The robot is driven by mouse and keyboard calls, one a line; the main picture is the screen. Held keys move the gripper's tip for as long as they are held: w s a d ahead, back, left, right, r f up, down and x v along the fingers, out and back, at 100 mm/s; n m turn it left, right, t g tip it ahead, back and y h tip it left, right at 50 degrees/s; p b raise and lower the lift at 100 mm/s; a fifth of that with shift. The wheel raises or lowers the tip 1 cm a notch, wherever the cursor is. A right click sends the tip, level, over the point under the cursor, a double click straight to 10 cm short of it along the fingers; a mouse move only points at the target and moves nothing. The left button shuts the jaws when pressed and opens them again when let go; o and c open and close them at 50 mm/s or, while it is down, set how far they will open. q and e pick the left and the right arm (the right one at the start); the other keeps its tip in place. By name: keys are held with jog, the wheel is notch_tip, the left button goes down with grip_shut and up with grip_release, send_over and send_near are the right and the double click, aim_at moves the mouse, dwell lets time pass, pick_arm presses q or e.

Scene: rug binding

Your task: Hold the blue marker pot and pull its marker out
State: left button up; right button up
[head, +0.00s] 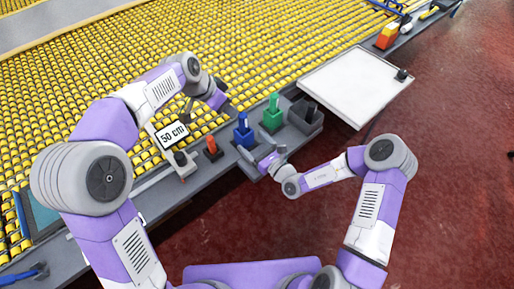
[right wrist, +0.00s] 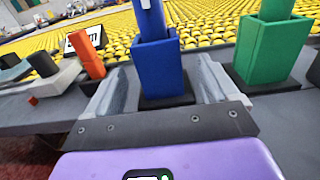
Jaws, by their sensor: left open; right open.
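The blue marker pot (head: 244,138) stands upright on the grey ledge, with the blue marker (head: 242,119) upright in it. My right gripper (head: 257,158) is low at the near side of the pot. In the right wrist view its open fingers (right wrist: 163,72) stand on either side of the blue pot (right wrist: 160,72), with a gap showing at each side. The marker (right wrist: 150,18) rises from the pot and is cut off by the top edge. My left gripper (head: 233,112) is open and empty, above and just left of the marker; its fingertips are small and hard to make out.
A green pot (head: 272,121) with a green marker and a dark grey pot (head: 306,120) stand to the right. An orange block (head: 211,147) and a "50 cm" sign (head: 173,135) are to the left. A white board (head: 352,85) lies further right. Yellow rows fill the back.

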aim_at(242, 116)
jog(key=shift+x, duration=2.8)
jog(key=shift+c, duration=0.4)
jog(key=c, duration=1.1)
pick_arm(q)
jog(key=o, duration=0.3)
jog(key=shift+o, duration=0.4)
jog(key=shift+d, duration=0.2)
jog(key=w+d+f+n, duration=0.1)
jog(key=f, duration=0.2)
jog(key=w+d+f+n+y, duration=0.1)
jog(key=d+f, duration=0.1)
jog(key=f, duration=0.2)
jog(key=w+d+f+n, duration=0.1)
jog(key=w+f, duration=0.1)
jog(key=f, duration=0.1)
jog(key=shift+d+f+y, duration=0.3)
jog(key=shift+f+y, duration=0.1)
